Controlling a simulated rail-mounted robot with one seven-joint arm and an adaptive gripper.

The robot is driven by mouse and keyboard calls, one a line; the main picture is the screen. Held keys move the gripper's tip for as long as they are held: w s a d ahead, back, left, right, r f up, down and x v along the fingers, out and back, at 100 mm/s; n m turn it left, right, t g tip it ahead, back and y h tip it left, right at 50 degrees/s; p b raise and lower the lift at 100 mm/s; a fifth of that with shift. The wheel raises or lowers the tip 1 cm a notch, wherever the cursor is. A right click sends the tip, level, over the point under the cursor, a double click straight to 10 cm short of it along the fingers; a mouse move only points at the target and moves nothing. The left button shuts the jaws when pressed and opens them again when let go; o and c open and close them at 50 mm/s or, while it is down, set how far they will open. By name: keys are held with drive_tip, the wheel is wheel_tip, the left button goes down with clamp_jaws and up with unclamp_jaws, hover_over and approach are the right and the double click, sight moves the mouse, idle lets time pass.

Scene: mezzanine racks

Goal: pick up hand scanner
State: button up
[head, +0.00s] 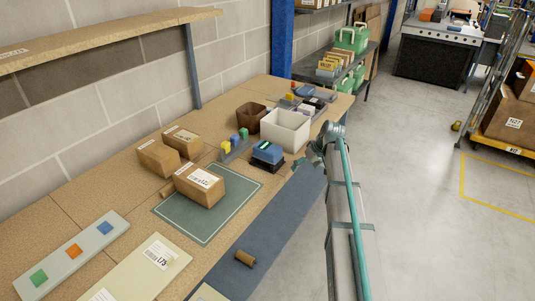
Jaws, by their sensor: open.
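No object shows clearly as a hand scanner at this size. A small blue device (267,152) with a dark base and a green mark stands by the far right corner of the green mat; I cannot tell whether it is the scanner. My gripper (297,165) is at the end of my arm, over the table's right edge, a little right of the blue device and apart from it. It is open and appears empty. My arm hides part of the table edge.
A white bin (285,128) and a brown bin (250,116) stand behind the blue device. Coloured blocks (236,141) are left of it. A carton (200,184) sits on the green mat (190,222). A brown roll (245,258) lies on the otherwise clear blue strip (262,225).

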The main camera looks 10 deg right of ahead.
drive_tip(key=w+a+r+n, duration=0.2)
drive_tip(key=w+a+r, duration=0.15)
drive_tip(key=r, duration=0.25)
wheel_tip(320, 180, up, 6)
drive_tip(key=n, duration=0.4)
hover_over(269, 147)
drive_tip(key=s+d, duration=0.1)
drive_tip(key=d, duration=0.1)
drive_tip(key=shift+s+d+r, duration=0.1)
drive_tip(key=shift+s, duration=0.05)
drive_tip(key=shift+a+n, duration=0.2)
drive_tip(key=shift+n, duration=0.1)
drive_tip(key=shift+g, duration=0.3)
drive_tip(key=p+x, duration=0.1)
drive_tip(key=x, duration=0.4)
drive_tip(key=shift+a, duration=0.1)
drive_tip(key=shift+p+x, duration=1.45)
drive_tip(key=shift+x, duration=1)
drive_tip(key=shift+f, duration=0.3)
drive_tip(key=shift+f, duration=0.25)
drive_tip(key=c, duration=1.2)
